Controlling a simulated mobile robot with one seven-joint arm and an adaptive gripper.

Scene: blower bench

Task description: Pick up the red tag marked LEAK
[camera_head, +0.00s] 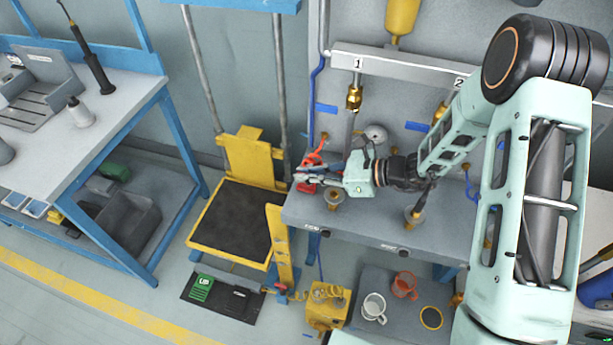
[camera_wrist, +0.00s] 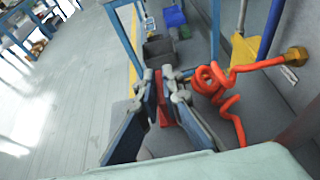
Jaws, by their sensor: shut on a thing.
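My gripper (camera_head: 306,177) is at the left end of the grey bench in the head view. In the wrist view my gripper (camera_wrist: 165,100) has its two blue-grey fingers closed on a narrow red piece, the red tag (camera_wrist: 162,112). The red tag (camera_head: 307,188) also shows as a small red patch under the fingers in the head view. No lettering can be read on it, and the fingers hide part of it. I cannot tell whether it touches the bench top.
An orange-red coiled hose (camera_wrist: 217,84) hangs close to the right of the fingers. The grey bench (camera_head: 375,225) carries brass fittings (camera_head: 334,198). A yellow lift platform (camera_head: 240,215) stands left of it.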

